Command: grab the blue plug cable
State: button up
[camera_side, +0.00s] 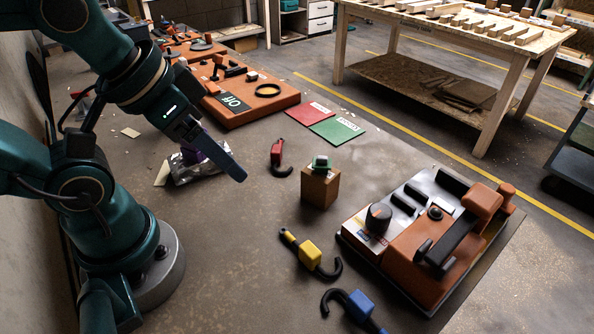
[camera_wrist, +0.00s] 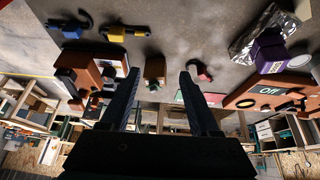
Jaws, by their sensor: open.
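The blue plug cable (camera_side: 356,306) lies on the floor-like work surface at the bottom of the side view, with a blue block body and a dark hooked end. It also shows at the top left of the wrist view (camera_wrist: 72,31). My gripper (camera_side: 240,177) is raised at the left of the side view, well away from the blue plug. In the wrist view its two dark fingers (camera_wrist: 160,80) are spread apart with nothing between them. A yellow plug cable (camera_side: 309,254) lies just behind the blue one, and a red one (camera_side: 278,160) lies farther back.
A brown box with a green piece on top (camera_side: 320,186) stands mid-surface. An orange and black device (camera_side: 440,236) stands at the right. An orange board (camera_side: 250,100), red and green cards (camera_side: 337,130) and a silver bag (camera_side: 195,167) lie farther back. The surface left of the yellow plug is clear.

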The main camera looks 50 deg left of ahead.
jog(key=w+d+n+g+h, duration=0.2)
jog(key=d+n+g+h, duration=0.45)
jog(key=d+h, duration=0.55)
jog(key=w+d+f+n+h, duration=0.1)
jog(key=w+d+f+n, duration=0.2)
jog(key=w+f+n, duration=0.4)
jog(key=n+t, duration=0.1)
jog(key=n, duration=0.3)
send_near(364, 304)
jog(key=x, duration=0.2)
jog(key=shift+w+d, duration=0.3)
jog(key=shift+s+f+n, duration=0.15)
jog(key=shift+f+n, duration=0.1)
jog(key=shift+s+d+f, duration=0.1)
jog(key=shift+d+f, duration=0.05)
jog(key=shift+d, duration=0.15)
jog(key=shift+x, duration=2.25)
jog(key=shift+c, duration=0.3)
grip_shut()
